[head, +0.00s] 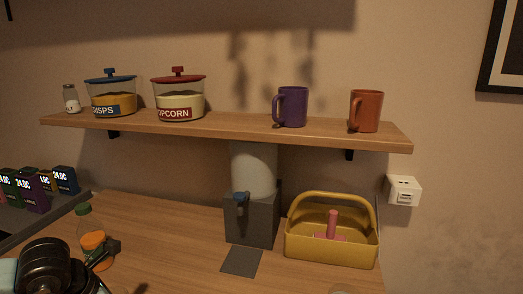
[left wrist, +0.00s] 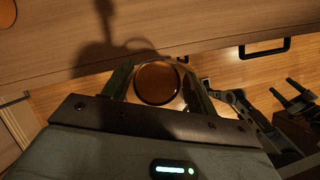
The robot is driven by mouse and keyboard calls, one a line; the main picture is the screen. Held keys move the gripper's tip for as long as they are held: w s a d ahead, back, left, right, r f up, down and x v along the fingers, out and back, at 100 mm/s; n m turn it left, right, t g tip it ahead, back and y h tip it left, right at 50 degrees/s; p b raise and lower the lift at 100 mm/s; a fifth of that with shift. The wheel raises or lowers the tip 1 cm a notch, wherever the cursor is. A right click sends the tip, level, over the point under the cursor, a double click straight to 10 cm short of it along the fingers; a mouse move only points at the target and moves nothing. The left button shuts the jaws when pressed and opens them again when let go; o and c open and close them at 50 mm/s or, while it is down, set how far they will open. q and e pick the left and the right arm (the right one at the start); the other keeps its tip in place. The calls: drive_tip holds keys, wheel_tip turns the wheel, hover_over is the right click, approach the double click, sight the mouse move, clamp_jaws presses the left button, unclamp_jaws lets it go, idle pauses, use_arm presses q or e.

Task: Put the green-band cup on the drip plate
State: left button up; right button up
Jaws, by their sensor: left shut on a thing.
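My left gripper (left wrist: 159,80) is shut on a round, cup-like thing (left wrist: 157,84) with an orange-brown middle and a darker rim, seen end-on in the left wrist view. No green band shows on it there. The drip plate (head: 242,262) is a flat dark rectangle on the counter, bare, in front of the grey dispenser (head: 252,218) with its blue tap (head: 241,197). In the left wrist view the gripper appears beside the counter edge, with wooden floor behind it.
A yellow caddy (head: 331,253) stands right of the drip plate. The shelf (head: 225,126) above holds jars, a purple mug (head: 291,107) and an orange mug (head: 365,111).

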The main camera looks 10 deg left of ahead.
use_arm(q)
drive_tip(key=d+m, duration=0.1)
drive_tip(key=m, duration=0.1)
drive_tip(key=m+g+h, duration=0.1)
drive_tip(key=shift+s+d+m, duration=0.15)
drive_tip(key=shift+d+m, duration=0.2)
drive_tip(key=shift+m, duration=0.05)
drive_tip(key=s+d+r+m+g+y+p, duration=0.1)
drive_tip(key=d+m+g, duration=0.2)
drive_tip(key=m, duration=1)
drive_tip(key=s+d+r+m+g+y+p, duration=0.1)
drive_tip(key=d+m+g, duration=0.3)
drive_tip(key=d+m, duration=0.4)
drive_tip(key=s+m+y, duration=0.1)
drive_tip(key=m, duration=0.4)
drive_tip(key=shift+s+m, duration=0.2)
drive_tip(key=shift+m, duration=0.1)
use_arm(e)
drive_tip(key=shift+t, duration=0.4)
drive_tip(key=w+r, duration=0.2)
drive_tip(key=r, duration=0.1)
drive_tip(key=shift+w+d+r, duration=0.15)
drive_tip(key=shift+w+r, duration=0.05)
drive_tip(key=shift+w, duration=0.1)
